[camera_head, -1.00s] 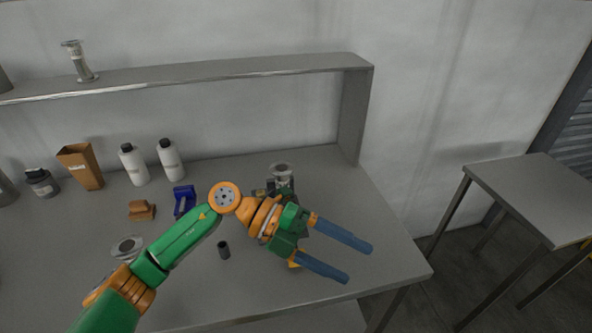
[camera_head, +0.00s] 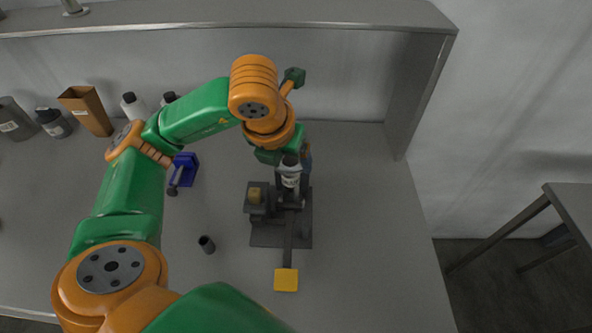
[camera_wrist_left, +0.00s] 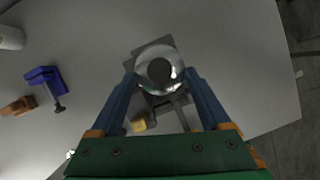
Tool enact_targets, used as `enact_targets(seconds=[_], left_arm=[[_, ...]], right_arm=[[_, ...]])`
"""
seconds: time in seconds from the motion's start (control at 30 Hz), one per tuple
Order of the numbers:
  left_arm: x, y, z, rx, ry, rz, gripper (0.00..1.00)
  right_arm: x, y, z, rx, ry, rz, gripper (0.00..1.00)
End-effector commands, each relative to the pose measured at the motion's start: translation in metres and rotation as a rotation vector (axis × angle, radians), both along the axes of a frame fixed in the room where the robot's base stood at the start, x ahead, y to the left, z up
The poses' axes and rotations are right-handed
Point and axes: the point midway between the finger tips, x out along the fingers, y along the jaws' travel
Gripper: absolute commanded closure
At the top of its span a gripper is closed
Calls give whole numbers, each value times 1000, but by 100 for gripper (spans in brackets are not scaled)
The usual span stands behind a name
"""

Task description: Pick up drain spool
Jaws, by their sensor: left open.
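A shiny metal flanged spool, which I take to be the drain spool (camera_head: 290,181), stands upright at a dark vise-like fixture (camera_head: 263,236) on the bench. In the left wrist view the spool's round flange (camera_wrist_left: 160,71) lies between the two blue fingers. My left gripper (camera_wrist_left: 160,78) is open, with one finger on each side of the flange; I cannot tell whether they touch it. In the head view my left wrist hides the spool's top and most of the fingers. My right gripper is not in view.
The fixture has a yellow-ended handle (camera_head: 286,280) towards the front. A blue clamp (camera_head: 184,170), a small dark cylinder (camera_head: 207,244), bottles and a brown bin (camera_head: 87,110) stand to the left. A raised shelf (camera_head: 230,14) runs behind. The bench's right side is clear.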

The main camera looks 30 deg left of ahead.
Motion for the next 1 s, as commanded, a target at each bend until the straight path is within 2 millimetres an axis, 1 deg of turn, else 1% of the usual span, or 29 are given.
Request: enact_targets(seconds=[0.1, 0.2, 0.3, 0.47, 0.57, 0.6, 0.67, 0.7, 0.73, 0.77, 1.0], left_arm=[[8, 2, -23, -1, 8, 0, 20], [15, 3, -38, -2, 6, 1, 20], [18, 4, -45, -2, 3, -2, 20], [18, 4, -45, -2, 1, -3, 20], [18, 4, -45, -2, 1, -3, 44], [18, 4, -45, -2, 1, -3, 55], [18, 4, -45, -2, 1, -3, 71], [18, 4, -45, -2, 1, -3, 82], [18, 4, -45, -2, 1, -3, 90], [18, 4, -45, -3, 0, -3, 93], [18, 3, -42, -3, 0, -2, 93]], right_arm=[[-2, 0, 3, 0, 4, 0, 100], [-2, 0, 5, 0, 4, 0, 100], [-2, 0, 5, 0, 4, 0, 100], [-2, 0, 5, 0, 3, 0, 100], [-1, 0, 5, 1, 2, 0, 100], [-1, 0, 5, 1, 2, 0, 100], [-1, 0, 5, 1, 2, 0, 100], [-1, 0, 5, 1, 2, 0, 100], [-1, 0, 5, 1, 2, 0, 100], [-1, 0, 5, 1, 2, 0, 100], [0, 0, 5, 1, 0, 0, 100]])
